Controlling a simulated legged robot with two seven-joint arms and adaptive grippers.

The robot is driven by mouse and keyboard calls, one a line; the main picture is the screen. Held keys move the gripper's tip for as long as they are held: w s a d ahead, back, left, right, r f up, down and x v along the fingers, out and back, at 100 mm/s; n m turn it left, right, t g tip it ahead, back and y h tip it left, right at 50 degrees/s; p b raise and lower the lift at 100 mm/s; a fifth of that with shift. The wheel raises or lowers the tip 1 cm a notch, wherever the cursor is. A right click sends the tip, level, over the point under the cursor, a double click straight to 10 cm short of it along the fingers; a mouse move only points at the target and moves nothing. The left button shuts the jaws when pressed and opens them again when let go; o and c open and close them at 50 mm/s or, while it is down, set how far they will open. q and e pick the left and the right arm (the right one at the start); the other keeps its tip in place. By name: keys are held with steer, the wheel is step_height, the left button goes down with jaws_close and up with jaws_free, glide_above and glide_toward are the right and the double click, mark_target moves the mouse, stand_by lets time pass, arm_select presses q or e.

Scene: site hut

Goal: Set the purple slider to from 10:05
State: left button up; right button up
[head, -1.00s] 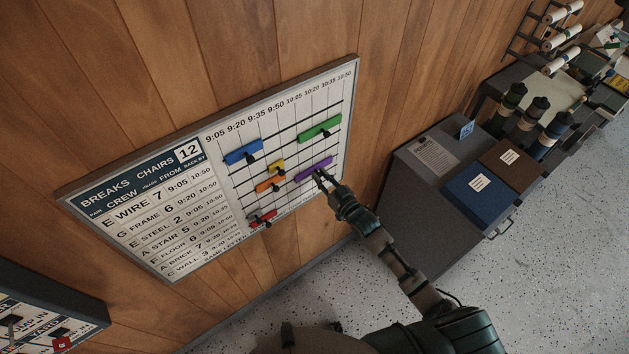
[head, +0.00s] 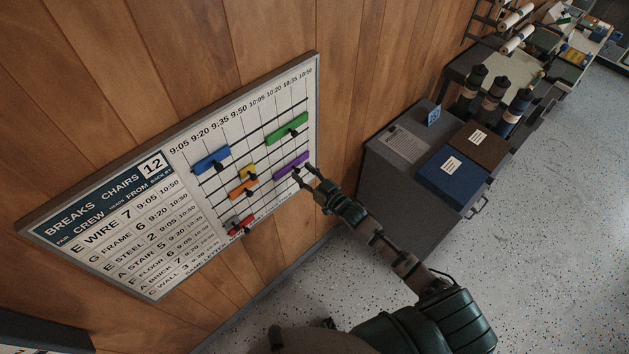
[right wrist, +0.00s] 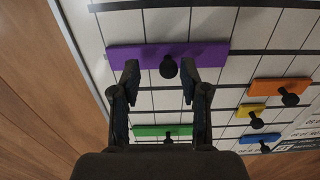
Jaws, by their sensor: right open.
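The board (head: 168,281) hangs on the wood wall. The purple slider (head: 291,166) sits on its track near the board's lower right, with a dark round knob at its middle. My right gripper (head: 301,173) is open at that slider, its fingertips close to the knob. In the right wrist view, the purple slider (right wrist: 215,53) lies across the fingertips (right wrist: 159,78), with the knob between them in the picture. I cannot tell whether the fingers reach around the knob or stop short of it. Which time line the slider's left end meets is too small to tell.
A green slider (head: 287,128) sits above, a blue one (head: 211,159) farther left, and yellow (head: 247,173), orange (head: 243,188) and red (head: 240,227) ones to the left and below. A grey cabinet (head: 385,180) with boxes stands to the right. Speckled floor is open beyond.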

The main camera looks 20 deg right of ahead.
steer(key=v, duration=1.1)
steer(key=s+d+f+m+g+h, duration=0.1)
steer(key=s+d+f+g+h, duration=0.15)
steer(key=f, duration=0.85)
steer(key=s+d+f+m+g+h, duration=0.15)
steer(key=s+f, duration=0.25)
steer(key=f, duration=0.8)
steer(key=s+d+f+g+h, duration=0.1)
steer(key=s+d+f+g, duration=0.15)
steer(key=f, duration=0.85)
steer(key=s+a+f+g, duration=0.2)
steer(key=s+f, duration=0.5)
steer(key=s, duration=0.4)
steer(key=s+a+f+g, duration=0.3)
steer(key=s+f, duration=0.4)
steer(key=s, duration=0.4)
steer(key=s+a+f+g+h+b, duration=0.1)
steer(key=s+a+f+g, duration=0.2)
steer(key=s+f, duration=0.4)
steer(key=s+n+g, duration=0.1)
steer(key=s, duration=0.4)
steer(key=shift+f, duration=0.4)
